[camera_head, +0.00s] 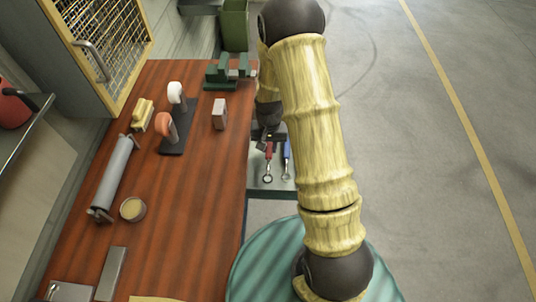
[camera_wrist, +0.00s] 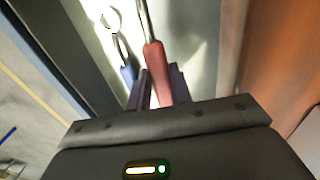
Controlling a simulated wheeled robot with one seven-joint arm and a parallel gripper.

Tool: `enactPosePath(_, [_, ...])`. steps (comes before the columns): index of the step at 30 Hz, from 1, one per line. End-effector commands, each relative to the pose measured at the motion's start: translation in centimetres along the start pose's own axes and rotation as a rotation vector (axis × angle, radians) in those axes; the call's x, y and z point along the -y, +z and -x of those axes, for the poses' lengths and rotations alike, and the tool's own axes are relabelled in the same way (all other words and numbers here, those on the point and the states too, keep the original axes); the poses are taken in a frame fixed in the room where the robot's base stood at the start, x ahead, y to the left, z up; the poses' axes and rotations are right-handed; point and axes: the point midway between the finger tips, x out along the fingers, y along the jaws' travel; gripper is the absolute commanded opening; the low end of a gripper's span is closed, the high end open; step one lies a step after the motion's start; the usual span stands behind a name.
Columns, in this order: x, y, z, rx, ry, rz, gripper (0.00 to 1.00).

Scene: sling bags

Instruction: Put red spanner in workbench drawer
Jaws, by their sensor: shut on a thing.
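My gripper (camera_head: 268,138) is shut on the red handle of the red spanner (camera_head: 268,162), whose metal ring end points toward the picture's bottom. In the wrist view the red handle (camera_wrist: 157,72) sits between the two dark fingers (camera_wrist: 160,85). The spanner is over the open workbench drawer (camera_head: 262,189), a pale tray sticking out from the bench's right side. I cannot tell whether it touches the drawer floor. A blue spanner (camera_head: 287,160) lies beside it in the drawer; it also shows in the wrist view (camera_wrist: 127,75). My arm hides part of the drawer.
The brown workbench top (camera_head: 205,200) holds a green vise (camera_head: 222,76), a grey roller (camera_head: 114,176), a round tin (camera_head: 132,208) and a dark stand with knobs (camera_head: 176,140). A teal round surface (camera_head: 258,270) is at the bottom. Open floor (camera_head: 420,180) lies to the right.

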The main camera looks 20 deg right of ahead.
Motion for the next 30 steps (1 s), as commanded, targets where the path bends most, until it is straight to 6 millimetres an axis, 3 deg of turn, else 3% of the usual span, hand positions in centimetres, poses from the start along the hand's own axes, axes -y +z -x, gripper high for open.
enactPosePath(3, [0.0,0.0,-1.0,0.0,0.0,0.0,0.0])
enactPosePath(14, [0.0,0.0,-1.5,0.0,0.0,0.0,0.0])
enactPosePath(23, [0.0,0.0,-5.0,0.001,0.0,0.001,0.0])
enactPosePath(30, [0.0,0.0,-5.3,-0.002,0.0,0.001,0.0])
